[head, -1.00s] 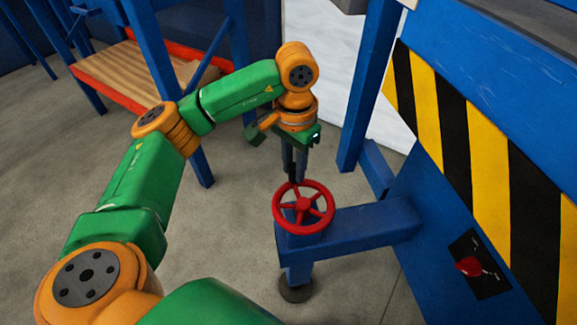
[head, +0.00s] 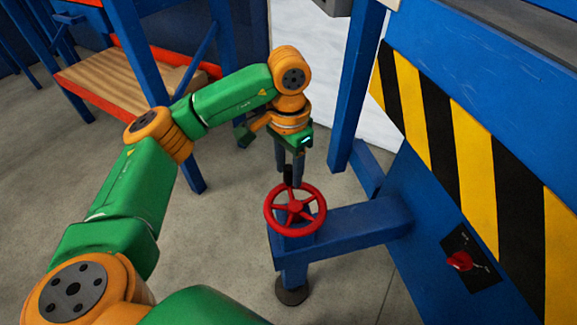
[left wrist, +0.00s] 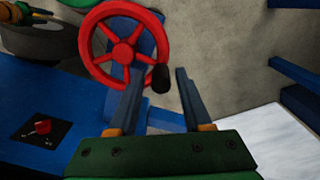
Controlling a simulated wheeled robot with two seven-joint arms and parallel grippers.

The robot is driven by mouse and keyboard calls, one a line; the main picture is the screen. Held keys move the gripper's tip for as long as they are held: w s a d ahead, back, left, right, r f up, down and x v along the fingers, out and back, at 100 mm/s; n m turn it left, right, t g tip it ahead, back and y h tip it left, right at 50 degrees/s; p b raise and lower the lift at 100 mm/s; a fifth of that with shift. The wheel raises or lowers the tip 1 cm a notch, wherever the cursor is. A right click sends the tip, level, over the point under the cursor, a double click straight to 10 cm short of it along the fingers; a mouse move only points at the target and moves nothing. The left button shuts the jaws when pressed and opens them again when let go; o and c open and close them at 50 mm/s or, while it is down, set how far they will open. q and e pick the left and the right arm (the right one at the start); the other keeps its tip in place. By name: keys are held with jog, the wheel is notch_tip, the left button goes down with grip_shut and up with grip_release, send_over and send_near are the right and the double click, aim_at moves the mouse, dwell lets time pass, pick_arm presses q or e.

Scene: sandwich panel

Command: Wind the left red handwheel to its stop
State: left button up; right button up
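The red handwheel (head: 295,208) has several spokes and sits on top of a blue post at the end of a blue beam. It also shows in the left wrist view (left wrist: 122,53), with a black knob (left wrist: 160,79) on its rim. My left gripper (head: 291,178) points down at the far edge of the rim. In the left wrist view its two fingers (left wrist: 157,72) stand apart, with the knob between or just beyond their tips. Whether a finger touches the knob I cannot tell. My right gripper is not in view.
A blue panel with yellow and black stripes (head: 470,155) rises on the right and carries a small red switch (head: 460,261). A blue upright (head: 353,90) stands behind the wheel. A blue rack with a wooden shelf (head: 110,80) is at the back left. Grey floor lies around.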

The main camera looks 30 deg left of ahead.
pick_arm(q)
notch_tip(320, 180, up, 7)
jog(key=shift+f+p, duration=0.1)
jog(key=shift+p, duration=0.95)
jog(key=shift+r, duration=0.2)
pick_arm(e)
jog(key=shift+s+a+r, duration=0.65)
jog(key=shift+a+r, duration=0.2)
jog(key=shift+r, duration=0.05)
